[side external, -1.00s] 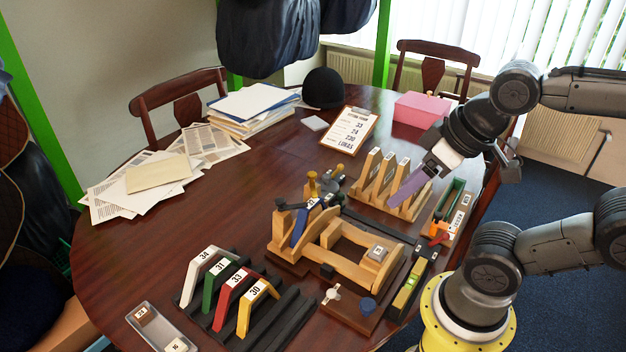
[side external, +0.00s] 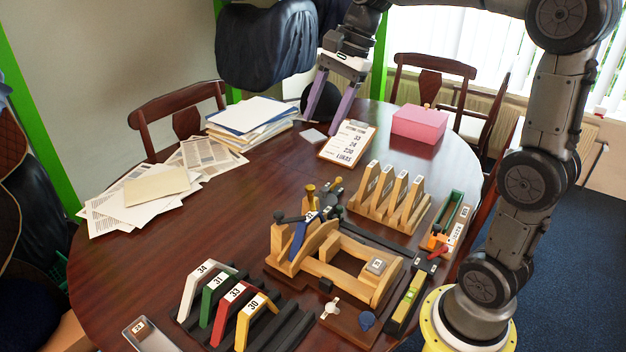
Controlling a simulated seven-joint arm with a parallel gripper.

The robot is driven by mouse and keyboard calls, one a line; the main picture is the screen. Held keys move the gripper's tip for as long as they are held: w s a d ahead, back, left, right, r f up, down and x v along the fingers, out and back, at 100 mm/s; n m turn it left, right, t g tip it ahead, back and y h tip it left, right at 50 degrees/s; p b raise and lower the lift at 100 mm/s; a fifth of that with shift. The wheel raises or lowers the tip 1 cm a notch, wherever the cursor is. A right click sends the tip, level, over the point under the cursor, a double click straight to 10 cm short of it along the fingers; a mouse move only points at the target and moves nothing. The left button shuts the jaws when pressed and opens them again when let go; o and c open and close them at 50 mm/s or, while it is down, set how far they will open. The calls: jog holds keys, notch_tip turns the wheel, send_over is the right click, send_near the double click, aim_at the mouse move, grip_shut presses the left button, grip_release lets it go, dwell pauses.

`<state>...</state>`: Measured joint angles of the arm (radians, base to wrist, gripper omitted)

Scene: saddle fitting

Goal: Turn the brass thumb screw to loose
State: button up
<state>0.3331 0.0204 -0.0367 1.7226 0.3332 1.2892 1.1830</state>
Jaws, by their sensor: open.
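A brass-coloured knob on a post (side external: 310,194), which looks like the brass thumb screw, stands at the back left of the wooden fixture (side external: 330,262). A blue piece (side external: 301,240) marked with a number leans on the fixture's left end. My gripper (side external: 324,114) is open and empty, with its two purple fingers spread and pointing down. It is high over the far part of the table, well behind and above the brass knob and apart from it. The screw's setting is too small to tell.
A wooden rack of upright slats (side external: 392,205) stands right of the brass knob. Numbered coloured saddles (side external: 228,300) sit on black rails at the front left. A pale wing-shaped knob (side external: 330,307) and a blue knob (side external: 367,321) are in front. A clipboard (side external: 347,142) lies behind.

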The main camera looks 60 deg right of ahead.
jog(key=w+d+f+m+y, duration=0.1)
jog(key=w+d+f+m, duration=0.2)
jog(key=w+d+f, duration=0.45)
jog(key=m+g, duration=0.1)
send_near(310, 187)
jog(key=x, duration=0.8)
jog(key=shift+d, duration=0.15)
jog(key=shift+c, duration=0.3)
grip_shut()
